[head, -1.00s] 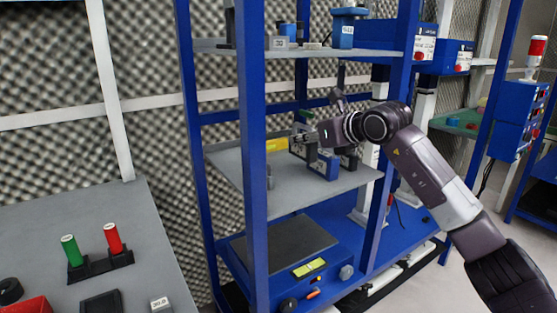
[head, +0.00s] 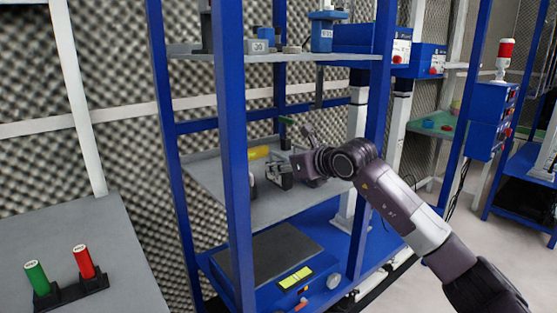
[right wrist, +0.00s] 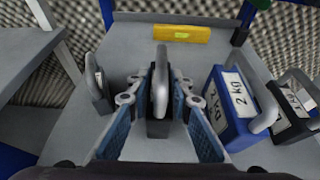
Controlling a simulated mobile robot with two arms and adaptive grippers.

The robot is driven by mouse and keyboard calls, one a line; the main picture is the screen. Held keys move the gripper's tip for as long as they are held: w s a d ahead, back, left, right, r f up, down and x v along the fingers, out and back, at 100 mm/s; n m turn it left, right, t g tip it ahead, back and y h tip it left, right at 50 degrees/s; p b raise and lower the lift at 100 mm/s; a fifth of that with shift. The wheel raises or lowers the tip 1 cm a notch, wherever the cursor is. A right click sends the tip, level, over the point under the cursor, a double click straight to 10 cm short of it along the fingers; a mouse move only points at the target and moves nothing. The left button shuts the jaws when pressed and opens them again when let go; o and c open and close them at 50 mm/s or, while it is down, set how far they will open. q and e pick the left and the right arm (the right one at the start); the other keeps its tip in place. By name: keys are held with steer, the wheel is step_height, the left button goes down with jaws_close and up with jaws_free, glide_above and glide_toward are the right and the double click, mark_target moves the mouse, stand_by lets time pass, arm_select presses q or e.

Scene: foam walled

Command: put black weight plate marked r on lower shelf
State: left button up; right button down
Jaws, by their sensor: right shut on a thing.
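My right gripper (head: 277,174) reaches in over the rack's lower grey shelf (head: 290,204). In the right wrist view, its two blue-padded fingers (right wrist: 158,122) are shut on a black weight (right wrist: 157,128) with a grey handle. The held weight is upright between the pads. No mark on it is readable, and I cannot tell if its base touches the shelf. Another dark weight with a grey handle (right wrist: 97,86) stands to its left. A blue weight marked 2 kg (right wrist: 226,118) and a black one (right wrist: 286,122) stand to its right. My left gripper is not in view.
A yellow block (head: 258,152) lies at the back of the lower shelf. The upper shelf (head: 225,54) holds several items. Blue rack posts (head: 235,160) stand close around. A side table (head: 75,240) with red and green cylinders is at left. The shelf's front left is clear.

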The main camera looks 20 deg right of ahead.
steer(key=shift+f, duration=0.65)
steer(key=c, duration=1.9)
jaws_free()
steer(key=shift+f, duration=0.25)
steer(key=shift+c, duration=0.2)
steer(key=shift+o, duration=1)
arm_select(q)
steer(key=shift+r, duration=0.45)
arm_select(e)
steer(key=shift+s+r, duration=0.1)
steer(key=shift+s+d+r, duration=0.15)
steer(key=shift+s, duration=0.2)
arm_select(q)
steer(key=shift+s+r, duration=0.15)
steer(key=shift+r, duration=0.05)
arm_select(e)
steer(key=v, duration=1.1)
